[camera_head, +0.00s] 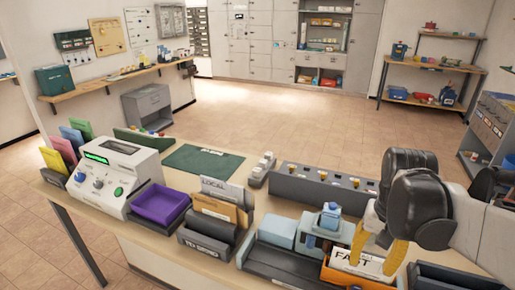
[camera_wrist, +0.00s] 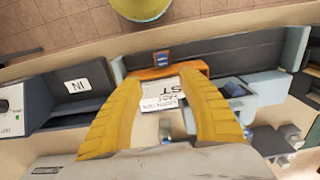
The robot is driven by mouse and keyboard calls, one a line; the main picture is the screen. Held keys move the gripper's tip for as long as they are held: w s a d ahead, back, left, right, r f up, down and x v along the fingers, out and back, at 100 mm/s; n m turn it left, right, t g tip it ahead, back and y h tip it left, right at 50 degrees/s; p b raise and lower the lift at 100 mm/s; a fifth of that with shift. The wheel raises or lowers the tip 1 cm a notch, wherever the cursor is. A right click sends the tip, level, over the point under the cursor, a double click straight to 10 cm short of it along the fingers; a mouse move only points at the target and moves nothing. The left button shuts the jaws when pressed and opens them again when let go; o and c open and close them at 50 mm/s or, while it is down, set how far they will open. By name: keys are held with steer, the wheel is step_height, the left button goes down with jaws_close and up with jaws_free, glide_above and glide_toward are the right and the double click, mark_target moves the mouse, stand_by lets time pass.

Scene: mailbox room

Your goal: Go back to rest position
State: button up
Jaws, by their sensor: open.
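My gripper (camera_head: 378,250) shows at the right of the head view, with its yellow fingers over the orange tray (camera_head: 338,275) and its white FAST card (camera_head: 357,262). In the wrist view, my gripper (camera_wrist: 158,80) has its two yellow fingers spread apart, with nothing held between them. The card (camera_wrist: 170,98) shows in the gap between the fingers, and the orange tray (camera_wrist: 150,73) lies beyond their tips. The height of the fingertips above the card is hard to judge.
The counter also holds a white machine (camera_head: 105,180), a purple tray (camera_head: 160,204), a dark TO SEND tray (camera_head: 205,240) and a grey box with knobs (camera_head: 320,185). The floor (camera_head: 270,115) behind is clear.

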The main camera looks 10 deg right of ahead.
steer(key=shift+a, duration=0.1)
steer(key=w+a+r+n+t, duration=0.1)
steer(key=w+a+n+t, duration=0.1)
steer(key=a, duration=0.5)
steer(key=w+a+r+n+t, duration=0.1)
steer(key=a+r+n+t, duration=0.1)
steer(key=a+n+t, duration=0.3)
steer(key=a, duration=0.2)
steer(key=shift+w+a+r, duration=0.15)
steer(key=shift+w+a, duration=0.25)
steer(key=shift+d, duration=0.15)
